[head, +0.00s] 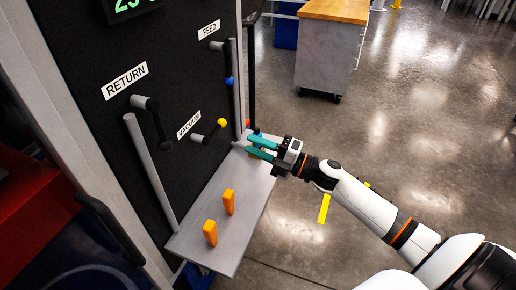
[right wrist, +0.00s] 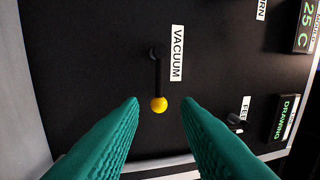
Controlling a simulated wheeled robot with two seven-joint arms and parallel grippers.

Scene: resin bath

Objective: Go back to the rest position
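My right gripper (head: 250,146) has teal fingers. They are spread apart with nothing between them, over the far end of the grey shelf. In the right wrist view, the yellow knob (right wrist: 159,104) of the vacuum lever appears in the gap between the fingertips, on the panel beyond them. In the head view the same yellow knob (head: 222,122) is left of the fingers and apart from them. The feed lever has a blue knob (head: 229,81), and the return lever (head: 157,122) is dark. My left gripper is not in view.
The black panel (head: 95,60) stands at left with vertical grey bars. Two orange pieces (head: 229,202) (head: 210,232) stand on the grey shelf (head: 200,215). Small blue and orange things near the gripper are partly hidden. A wood-topped cabinet (head: 328,50) stands behind; open floor lies right.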

